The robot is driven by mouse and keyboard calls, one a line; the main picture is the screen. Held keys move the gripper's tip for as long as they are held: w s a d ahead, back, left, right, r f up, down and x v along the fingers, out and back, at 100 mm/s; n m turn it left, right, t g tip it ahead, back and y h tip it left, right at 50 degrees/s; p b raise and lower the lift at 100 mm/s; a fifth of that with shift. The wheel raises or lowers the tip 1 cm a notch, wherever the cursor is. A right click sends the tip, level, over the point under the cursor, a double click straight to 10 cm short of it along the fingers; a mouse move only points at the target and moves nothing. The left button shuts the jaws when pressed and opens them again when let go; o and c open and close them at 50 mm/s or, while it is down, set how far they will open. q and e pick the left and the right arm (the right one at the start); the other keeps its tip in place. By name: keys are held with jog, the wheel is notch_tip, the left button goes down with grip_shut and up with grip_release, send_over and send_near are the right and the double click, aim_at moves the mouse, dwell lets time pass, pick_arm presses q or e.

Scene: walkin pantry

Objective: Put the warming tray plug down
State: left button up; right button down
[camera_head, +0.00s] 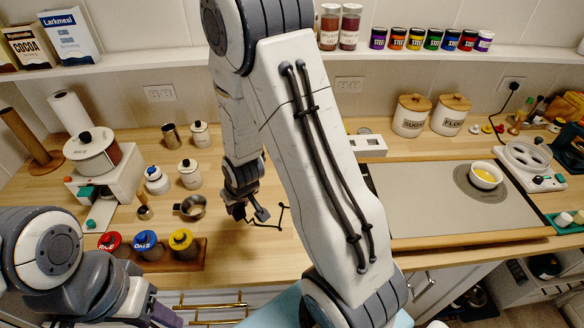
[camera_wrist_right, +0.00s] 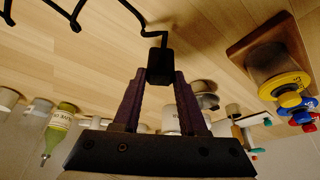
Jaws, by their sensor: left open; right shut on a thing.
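The plug (camera_wrist_right: 160,66) is a small black block with a thin black cord (camera_wrist_right: 142,30). In the right wrist view it sits between the fingertips of my right gripper (camera_wrist_right: 163,80), which is shut on it. In the head view my right gripper (camera_head: 248,212) hangs over the wooden counter, and a bent length of black cord (camera_head: 281,218) shows beside it. I cannot tell whether the plug touches the counter. My left gripper (camera_head: 165,315) is open and empty at the bottom left edge, partly cut off.
A wooden rack with lidded jars (camera_head: 181,243) stands left of my right gripper, with a metal cup (camera_head: 192,207) nearby. A grey flat plate (camera_head: 410,195) bearing a bowl (camera_head: 485,175) lies at right. My right arm hides the middle. Counter around the cord is bare.

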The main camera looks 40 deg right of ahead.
jog(key=d, duration=0.2)
jog(key=w+d, duration=0.1)
jog(key=shift+r+m, duration=0.25)
jog(key=shift+m, duration=0.15)
jog(key=s+d+r+m+h+b, duration=0.1)
jog(key=s+d+r+m, duration=0.15)
jog(key=d, duration=0.65)
jog(key=s+d+r+m+h, duration=0.1)
jog(key=d+r, duration=0.2)
jog(key=d, duration=0.6)
jog(key=s+d+r+m+b, duration=0.1)
jog(key=s+d+r+m, duration=0.1)
jog(key=d, duration=0.7)
pick_arm(q)
notch_tip(320, 180, up, 6)
jog(key=p, duration=0.8)
jog(key=f+b, duration=0.4)
jog(key=shift+w+d, duration=0.25)
jog(key=shift+w, duration=0.15)
pick_arm(e)
jog(key=w+a+f, duration=0.1)
jog(key=w+f, duration=0.2)
jog(key=w+a+f, duration=0.2)
jog(key=w+f, duration=0.1)
jog(key=f, duration=0.1)
jog(key=w+a+f, duration=0.2)
jog(key=w+f, duration=0.1)
jog(key=shift+w+a+f, duration=0.2)
jog(key=shift+w+f, duration=0.05)
